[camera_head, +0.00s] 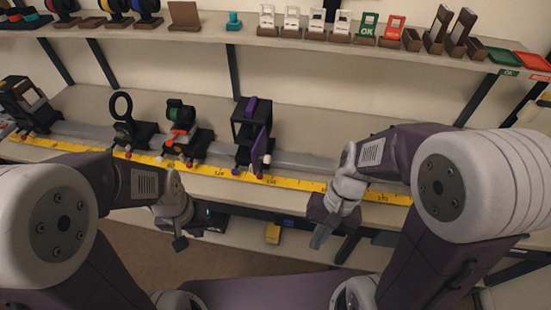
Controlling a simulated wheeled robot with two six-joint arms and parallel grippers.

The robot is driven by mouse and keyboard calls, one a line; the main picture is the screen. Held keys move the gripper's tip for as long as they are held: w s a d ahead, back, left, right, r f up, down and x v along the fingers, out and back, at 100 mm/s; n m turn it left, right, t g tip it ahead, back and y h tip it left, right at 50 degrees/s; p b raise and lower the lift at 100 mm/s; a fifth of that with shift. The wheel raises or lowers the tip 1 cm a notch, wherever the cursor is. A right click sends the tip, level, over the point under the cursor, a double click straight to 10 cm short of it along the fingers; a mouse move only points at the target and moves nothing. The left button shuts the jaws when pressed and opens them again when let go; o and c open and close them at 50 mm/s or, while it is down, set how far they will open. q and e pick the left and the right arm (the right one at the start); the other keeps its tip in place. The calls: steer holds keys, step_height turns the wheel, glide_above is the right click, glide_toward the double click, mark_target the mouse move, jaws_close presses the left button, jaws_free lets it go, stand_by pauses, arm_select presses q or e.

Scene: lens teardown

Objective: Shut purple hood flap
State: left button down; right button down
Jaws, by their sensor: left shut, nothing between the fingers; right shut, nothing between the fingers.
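A black hood box (238,126) with a purple top piece (251,106) stands on the rail in the middle of the head view. Its purple flap (259,147) hangs at the front right side and stands out from the box, so it looks open. My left gripper (181,244) is shut and empty, below and left of the hood, in front of the bench edge. My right gripper (319,238) is shut and empty, below and right of the hood. Neither gripper touches the flap.
A yellow ruler (205,171) runs along the front of the grey rail (305,161). A green lens mount (181,111) and a black ring holder (122,106) stand left of the hood. The rail right of the hood is clear. A shelf (215,34) with several parts hangs above.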

steer(key=w+a+r+m+t+y+p, duration=0.1)
steer(key=w+a+r+m+y, duration=0.5)
steer(key=w+r+m+y, duration=0.45)
steer(key=w+d+f+m+t+y, duration=0.2)
steer(key=w+d+f+m+t, duration=0.15)
steer(key=d, duration=0.25)
steer(key=w+d+f+m+t+y, duration=0.1)
steer(key=w+d+f+m+t, duration=0.25)
steer(key=d+m, duration=0.2)
steer(key=p+x, duration=0.3)
steer(key=x, duration=1)
steer(key=shift+w+a+r+n+t, duration=0.15)
steer(key=shift+r+n+t, duration=0.2)
steer(key=shift+n+t, duration=0.1)
